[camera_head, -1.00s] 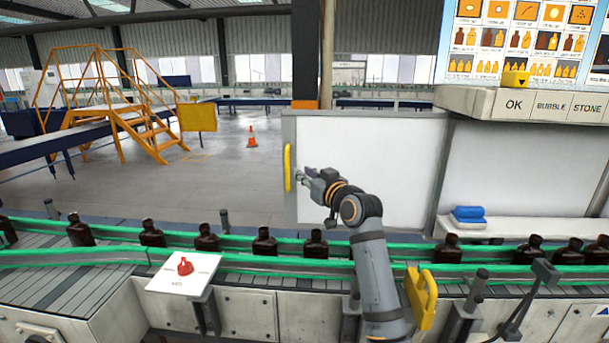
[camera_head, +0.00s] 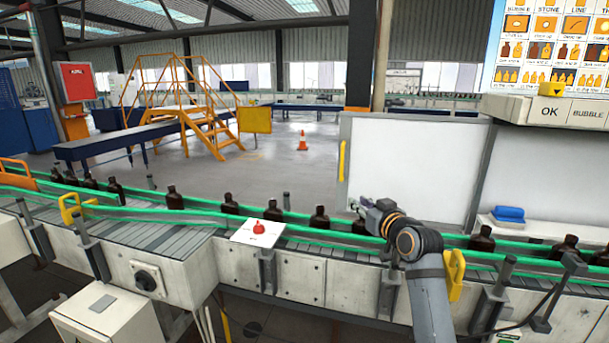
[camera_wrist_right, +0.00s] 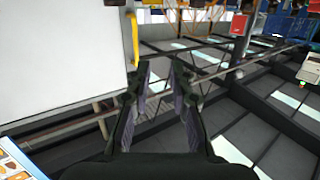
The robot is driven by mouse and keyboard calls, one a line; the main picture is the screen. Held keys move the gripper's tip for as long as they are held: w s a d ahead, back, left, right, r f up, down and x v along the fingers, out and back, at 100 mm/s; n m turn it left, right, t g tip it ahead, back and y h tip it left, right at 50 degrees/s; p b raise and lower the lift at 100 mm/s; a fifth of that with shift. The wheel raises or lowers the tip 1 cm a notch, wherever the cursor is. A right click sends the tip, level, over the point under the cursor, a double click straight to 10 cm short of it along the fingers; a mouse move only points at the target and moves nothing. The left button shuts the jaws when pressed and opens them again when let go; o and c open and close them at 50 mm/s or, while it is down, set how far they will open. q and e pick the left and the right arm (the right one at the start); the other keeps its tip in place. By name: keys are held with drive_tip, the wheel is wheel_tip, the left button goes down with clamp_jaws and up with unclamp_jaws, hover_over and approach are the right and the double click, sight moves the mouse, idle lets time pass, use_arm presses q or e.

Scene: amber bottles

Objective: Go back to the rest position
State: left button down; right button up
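My right gripper (camera_head: 362,207) is in front of the white panel, just above the far side of the conveyor, its arm coming up from the lower right. In the right wrist view its two fingers (camera_wrist_right: 160,80) are spread apart with nothing between them. My left gripper is in neither view. Several amber bottles stand upright in a row on the conveyor, one of them (camera_head: 319,218) to the left of the right gripper. The gripper holds no bottle.
The conveyor with green rails (camera_head: 160,212) crosses the view. A red button (camera_head: 258,227) sits on a white plate at its near side. The white panel (camera_head: 420,170) with a yellow handle (camera_head: 342,161) stands behind. A sorting board (camera_head: 555,45) is at upper right.

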drive_tip(key=s+d+f+m+g+h, duration=0.1)
drive_tip(key=s+d+f+g+h, duration=0.15)
drive_tip(key=s+f, duration=0.8)
drive_tip(key=s+d+f+g+h, duration=0.15)
drive_tip(key=s+f+g, duration=0.35)
drive_tip(key=f, duration=1)
drive_tip(key=s+d+f+g+h, duration=0.1)
drive_tip(key=s+d+f+g, duration=0.15)
drive_tip(key=s, duration=0.65)
drive_tip(key=s+d+f+m+g, duration=0.1)
drive_tip(key=s+f, duration=0.3)
drive_tip(key=s, duration=0.4)
drive_tip(key=s+d+f+g+h, duration=0.15)
drive_tip(key=s+f, duration=0.25)
drive_tip(key=s, duration=0.5)
wheel_tip(320, 180, down, 24)
drive_tip(key=d+r+g, duration=0.1)
drive_tip(key=d, duration=0.2)
drive_tip(key=s+d+f+g, duration=0.1)
drive_tip(key=s+f, duration=1.7)
drive_tip(key=s, duration=0.2)
drive_tip(key=shift+f+m+y, duration=0.25)
drive_tip(key=shift+m+y, duration=0.1)
drive_tip(key=shift+m, duration=0.05)
drive_tip(key=shift+s, duration=0.1)
